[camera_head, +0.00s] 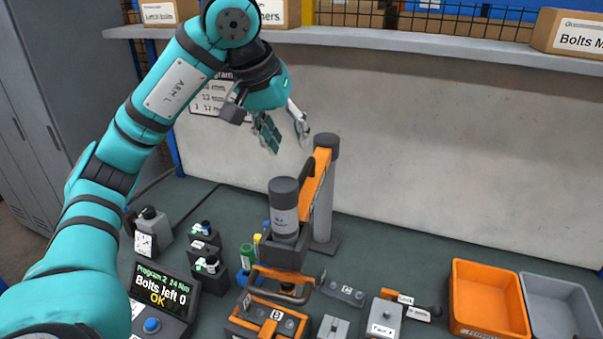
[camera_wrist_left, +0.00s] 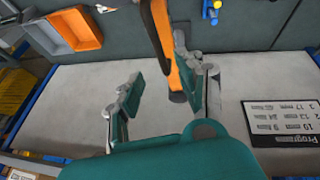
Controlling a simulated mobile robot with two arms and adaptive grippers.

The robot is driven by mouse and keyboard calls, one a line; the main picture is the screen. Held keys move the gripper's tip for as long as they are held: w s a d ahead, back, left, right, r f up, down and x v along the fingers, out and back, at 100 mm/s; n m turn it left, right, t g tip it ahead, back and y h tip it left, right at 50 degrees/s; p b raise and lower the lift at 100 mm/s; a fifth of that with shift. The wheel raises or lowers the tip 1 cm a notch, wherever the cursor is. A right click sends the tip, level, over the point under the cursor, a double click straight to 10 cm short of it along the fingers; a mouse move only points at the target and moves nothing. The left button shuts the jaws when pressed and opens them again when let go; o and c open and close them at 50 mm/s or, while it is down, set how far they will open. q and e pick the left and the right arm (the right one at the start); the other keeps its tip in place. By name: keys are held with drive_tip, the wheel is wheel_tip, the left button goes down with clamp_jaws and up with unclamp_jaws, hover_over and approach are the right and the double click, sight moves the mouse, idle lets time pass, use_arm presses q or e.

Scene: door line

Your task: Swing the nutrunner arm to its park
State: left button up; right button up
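The nutrunner arm (camera_head: 316,182) is an orange beam that reaches forward from a grey post (camera_head: 325,205). At its near end hangs the dark grey nutrunner (camera_head: 285,210), with an orange and grey handle (camera_head: 283,279) below it, over the bench. In the left wrist view the orange beam (camera_wrist_left: 158,35) shows beyond my fingers. My left gripper (camera_head: 284,128) is open and empty, in the air above and left of the post top, apart from the beam. Its spread fingers also show in the left wrist view (camera_wrist_left: 160,88). My right gripper is not in view. I cannot make out the park.
A display (camera_head: 163,297) reads "Bolts left 0 OK". Small fixtures and labelled blocks (camera_head: 383,318) crowd the bench around the nutrunner. An orange bin (camera_head: 488,300) and a grey bin (camera_head: 560,305) stand right. A shelf (camera_head: 400,42) with boxes runs above. The bench's back right is clear.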

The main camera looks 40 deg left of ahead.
sight(303, 172)
use_arm(q)
drive_tip(key=x, duration=0.8)
drive_tip(key=shift+w+d+f, duration=0.1)
drive_tip(key=shift+f, duration=0.3)
clamp_jaws()
